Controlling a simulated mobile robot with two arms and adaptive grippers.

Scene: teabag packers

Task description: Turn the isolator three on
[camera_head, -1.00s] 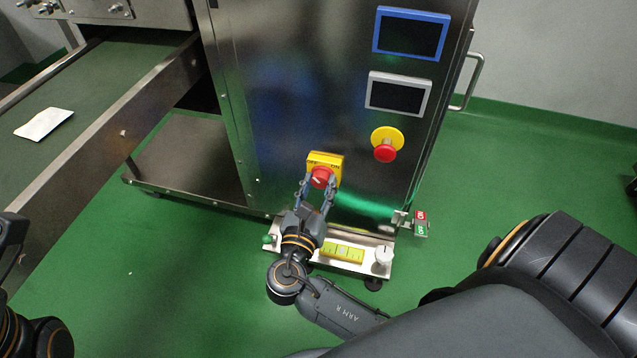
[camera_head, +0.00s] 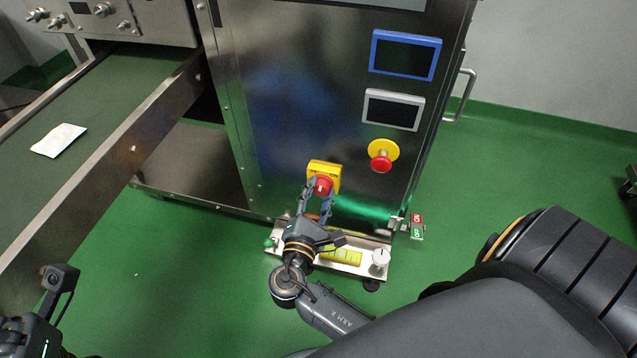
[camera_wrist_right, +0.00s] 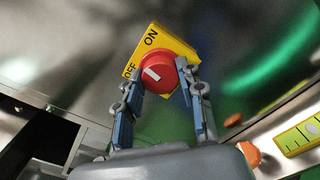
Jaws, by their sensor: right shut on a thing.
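The isolator is a red round knob (camera_wrist_right: 158,73) on a yellow plate (camera_wrist_right: 178,44) marked ON and OFF. The white mark on the knob sits at its left side, facing roughly towards OFF in the right wrist view. The head view shows the knob (camera_head: 322,185) and plate (camera_head: 324,168) low on the steel cabinet. My right gripper (camera_head: 318,194) reaches up from below with its fingers on both sides of the knob, shut on it. In the right wrist view the fingers (camera_wrist_right: 158,92) flank the knob. My left arm shows at the bottom left; its fingers are out of view.
A red emergency button on a yellow disc (camera_head: 381,157) is right of the isolator, below two screens, one blue-framed (camera_head: 405,55) and one grey-framed (camera_head: 393,110). A red and green ON/OFF tag (camera_head: 417,226) sticks out lower right. A conveyor (camera_head: 100,115) carries a white packet (camera_head: 59,140).

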